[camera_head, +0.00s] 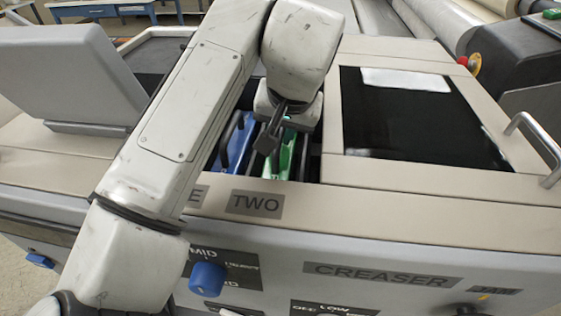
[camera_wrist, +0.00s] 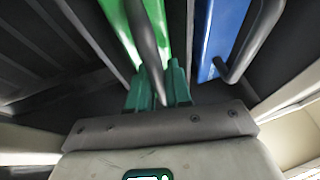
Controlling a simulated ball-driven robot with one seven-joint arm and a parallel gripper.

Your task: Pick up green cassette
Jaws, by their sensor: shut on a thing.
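The green cassette (camera_head: 287,155) sits in the open bay of the machine, in the slot behind the label TWO. In the wrist view the green cassette (camera_wrist: 122,38) shows with a dark handle running down toward my gripper. My gripper (camera_head: 277,128) is over the green cassette and shut on its dark handle (camera_wrist: 148,50). The gripper's fingers (camera_wrist: 158,88) look green in the wrist view. Part of the cassette is hidden by my gripper and arm.
A blue cassette (camera_head: 235,142) with its own dark handle (camera_wrist: 250,42) stands close on the left in the head view. A raised grey lid (camera_head: 65,75) is further left. A dark glass panel (camera_head: 420,120) with a metal handle (camera_head: 540,145) lies to the right.

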